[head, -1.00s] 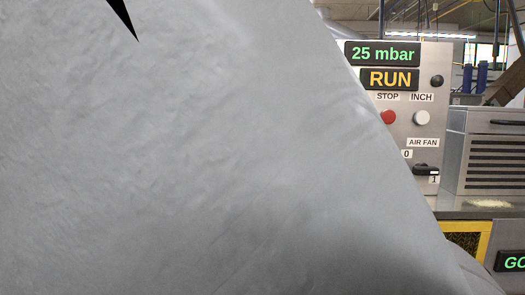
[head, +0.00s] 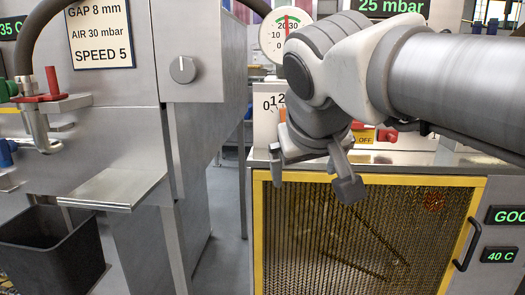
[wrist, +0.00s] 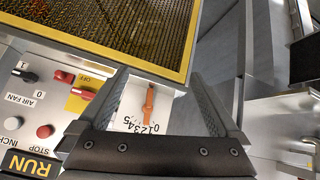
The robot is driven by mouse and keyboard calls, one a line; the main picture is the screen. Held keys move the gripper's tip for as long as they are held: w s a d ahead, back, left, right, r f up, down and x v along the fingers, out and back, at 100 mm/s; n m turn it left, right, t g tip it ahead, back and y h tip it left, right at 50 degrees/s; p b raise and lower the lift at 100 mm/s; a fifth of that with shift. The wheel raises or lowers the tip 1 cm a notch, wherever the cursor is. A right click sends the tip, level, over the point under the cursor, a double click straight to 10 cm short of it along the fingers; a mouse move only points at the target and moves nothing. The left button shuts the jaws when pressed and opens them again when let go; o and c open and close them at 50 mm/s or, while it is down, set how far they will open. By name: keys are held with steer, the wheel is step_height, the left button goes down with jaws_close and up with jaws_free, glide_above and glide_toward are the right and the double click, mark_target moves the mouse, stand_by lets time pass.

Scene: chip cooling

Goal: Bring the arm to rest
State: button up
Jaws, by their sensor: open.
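My gripper (head: 312,177) hangs from my arm in the middle of the head view, pointing down, with its two fingers spread and nothing visible between them. It is in front of the machine, around the top edge of the yellow-framed mesh door (head: 366,181). In the wrist view the two fingers of my gripper (wrist: 152,95) stand apart. Between them in that view shows a white scale panel with an orange lever (wrist: 147,103). My arm covers much of the machine's control panel in the head view.
A dial gauge (head: 286,34) stands behind my wrist. At the left are a steel cabinet with a knob (head: 183,69), a protruding tray (head: 106,188) and a dark bin (head: 50,250). A floor gap lies between the machines. The wrist view shows red switches (wrist: 82,93).

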steer(key=s+d+f+m+g, duration=0.1)
steer(key=s+d+f+g, duration=0.1)
steer(key=s+d+f, duration=0.55)
steer(key=s+d+f+m+g, duration=0.15)
steer(key=s+f, duration=0.35)
steer(key=f, duration=0.5)
step_height(320, 180, up, 16)
steer(key=p, duration=1.5)
steer(key=shift+f+y, duration=0.2)
steer(key=shift+y, duration=0.1)
steer(key=shift+a+r+t+p, duration=0.1)
steer(key=shift+a+t+p, duration=0.05)
steer(key=shift+t+p, duration=0.15)
